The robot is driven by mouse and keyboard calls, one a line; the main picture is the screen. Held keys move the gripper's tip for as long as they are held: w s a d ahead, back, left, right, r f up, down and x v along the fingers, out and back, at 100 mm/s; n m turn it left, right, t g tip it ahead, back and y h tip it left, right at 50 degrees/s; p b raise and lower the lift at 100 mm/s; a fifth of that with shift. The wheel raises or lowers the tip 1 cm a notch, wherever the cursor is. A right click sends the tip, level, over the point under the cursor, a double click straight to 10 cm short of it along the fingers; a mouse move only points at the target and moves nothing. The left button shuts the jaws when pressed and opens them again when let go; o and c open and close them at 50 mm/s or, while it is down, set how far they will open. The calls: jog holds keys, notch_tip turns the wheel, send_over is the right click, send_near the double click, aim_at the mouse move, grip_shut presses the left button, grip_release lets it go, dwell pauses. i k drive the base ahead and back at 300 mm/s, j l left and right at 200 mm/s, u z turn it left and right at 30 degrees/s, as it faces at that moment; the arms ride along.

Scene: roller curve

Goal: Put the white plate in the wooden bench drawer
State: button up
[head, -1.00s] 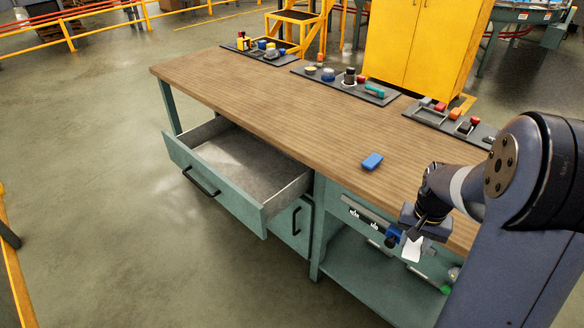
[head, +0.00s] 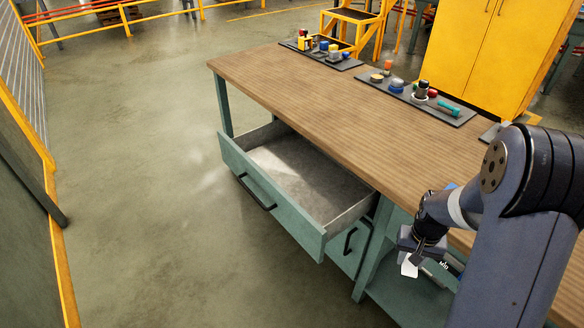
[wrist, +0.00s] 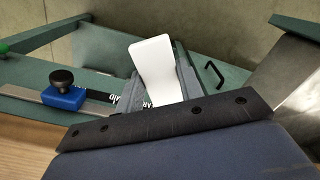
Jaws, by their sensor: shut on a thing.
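The white plate (wrist: 152,62) is a small flat piece between the fingers of my gripper (wrist: 157,88) in the wrist view. My gripper is shut on it, and the plate sticks out past the fingertips. In the head view the plate (head: 409,267) hangs below my gripper (head: 415,253), beside the bench's front edge and to the right of the drawer. The wooden bench drawer (head: 270,205) is pulled open, with a green front, a black handle and a grey floor. The drawer looks empty. Part of its inside is hidden under the bench top.
The wooden bench top (head: 330,105) carries dark trays (head: 415,98) of small items along its back edge. A closed lower door (head: 352,245) is under the drawer. A blue block with a black knob (wrist: 63,92) shows in the wrist view. The floor left of the bench is clear.

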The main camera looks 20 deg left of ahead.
aim_at(315, 200)
jog(key=i+j, duration=0.2)
jog(key=j, duration=0.15)
jog(key=i+j, duration=0.15)
jog(key=j, duration=0.25)
jog(key=i+j, duration=0.2)
jog(key=j, duration=0.15)
jog(key=i+j, duration=0.2)
jog(key=j, duration=0.15)
jog(key=i+j, duration=0.2)
jog(key=j, duration=0.2)
jog(key=i+j, duration=0.15)
jog(key=j, duration=0.2)
